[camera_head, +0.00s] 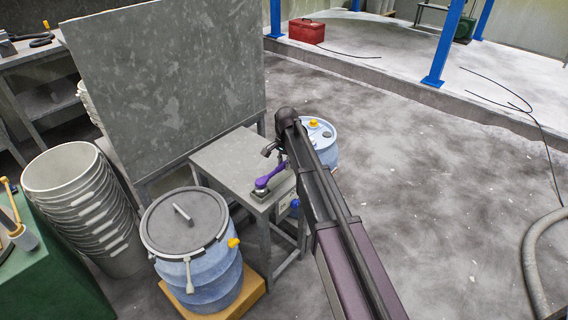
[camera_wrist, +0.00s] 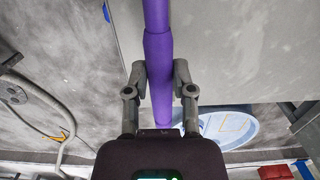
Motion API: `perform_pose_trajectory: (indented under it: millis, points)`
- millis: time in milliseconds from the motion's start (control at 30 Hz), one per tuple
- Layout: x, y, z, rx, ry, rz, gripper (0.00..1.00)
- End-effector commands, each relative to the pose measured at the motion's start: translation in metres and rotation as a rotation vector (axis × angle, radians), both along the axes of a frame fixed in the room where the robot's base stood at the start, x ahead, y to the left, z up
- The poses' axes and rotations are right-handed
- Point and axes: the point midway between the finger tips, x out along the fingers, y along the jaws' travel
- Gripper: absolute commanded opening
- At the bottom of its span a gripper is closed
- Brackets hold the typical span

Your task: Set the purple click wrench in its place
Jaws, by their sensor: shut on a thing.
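The purple click wrench (camera_head: 271,177) shows above the front edge of a small grey table (camera_head: 224,154). Its near end is at a small dark and silver piece (camera_head: 261,191) on the table; I cannot tell whether the two touch. My gripper (camera_head: 276,152) is at the wrench's far end, partly hidden by my arm. In the wrist view the purple wrench (camera_wrist: 158,45) runs up between the two fingers of my gripper (camera_wrist: 160,78), which is shut on it. The wrench's place cannot be made out for certain.
A lidded blue pail (camera_head: 205,255) stands left of the table on a yellow-brown base. Another blue drum (camera_head: 326,150) stands behind my arm. A tall grey panel (camera_head: 165,75) rises behind the table. Stacked white pails (camera_head: 65,172) stand at left.

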Motion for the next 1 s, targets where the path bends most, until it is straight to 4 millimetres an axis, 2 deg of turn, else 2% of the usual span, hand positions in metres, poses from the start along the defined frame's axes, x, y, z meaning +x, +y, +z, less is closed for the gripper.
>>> perform_pose_trajectory:
  millis: [167,200,333,1000]
  points:
    - [-0.0001,0.0000,-0.0012,0.000,0.000,0.000,0.00]
    - [-0.0001,0.0000,-0.0011,0.000,0.000,0.000,0.35]
    - [-0.0001,0.0000,-0.0011,0.000,0.000,0.000,0.72]
    - [0.0000,0.0000,-0.0008,0.000,0.000,0.000,0.72]
